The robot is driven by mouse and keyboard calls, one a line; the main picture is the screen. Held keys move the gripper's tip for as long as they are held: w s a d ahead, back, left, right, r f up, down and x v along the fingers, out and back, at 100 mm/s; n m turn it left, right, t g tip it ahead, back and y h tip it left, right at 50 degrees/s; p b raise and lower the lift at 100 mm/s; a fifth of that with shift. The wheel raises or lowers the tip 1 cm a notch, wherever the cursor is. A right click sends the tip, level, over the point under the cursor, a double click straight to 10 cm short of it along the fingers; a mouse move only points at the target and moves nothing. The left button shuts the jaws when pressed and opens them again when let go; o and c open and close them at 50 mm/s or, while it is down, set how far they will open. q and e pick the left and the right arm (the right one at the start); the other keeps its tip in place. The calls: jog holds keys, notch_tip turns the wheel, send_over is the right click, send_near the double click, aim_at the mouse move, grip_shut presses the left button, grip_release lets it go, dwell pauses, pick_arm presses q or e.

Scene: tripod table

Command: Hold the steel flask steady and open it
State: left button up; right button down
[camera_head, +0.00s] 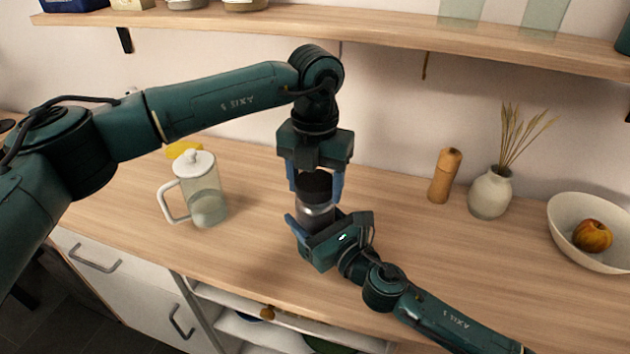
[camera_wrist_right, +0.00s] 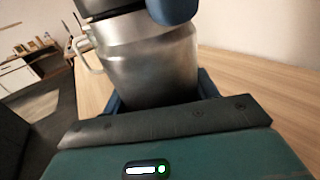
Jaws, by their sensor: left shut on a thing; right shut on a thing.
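The steel flask (camera_head: 313,212) stands upright on the wooden counter, with a dark lid (camera_head: 315,184) on top. My left gripper (camera_head: 315,188) comes down from above and is shut on the lid, with a blue finger on each side. My right gripper (camera_head: 312,222) reaches in low from the front right and is shut on the flask's body. In the right wrist view, the flask's steel body (camera_wrist_right: 150,62) fills the space between the fingers, and part of the left gripper's blue finger (camera_wrist_right: 172,10) shows at the top. The flask's base is hidden behind the right gripper.
A glass pitcher with a white lid (camera_head: 203,192) stands to the left on the counter (camera_head: 420,235). A wooden mill (camera_head: 445,175), a white vase with dried stems (camera_head: 490,193) and a bowl (camera_head: 570,240) holding an apple (camera_head: 592,235) stand to the right. A shelf (camera_head: 350,32) runs above.

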pick_arm(q)
jog(key=n, duration=0.6)
jog(key=shift+n, duration=0.4)
jog(key=n, duration=1.2)
jog(key=shift+n, duration=0.4)
jog(key=n, duration=0.6)
jog(key=shift+n, duration=0.3)
jog(key=o, duration=1.1)
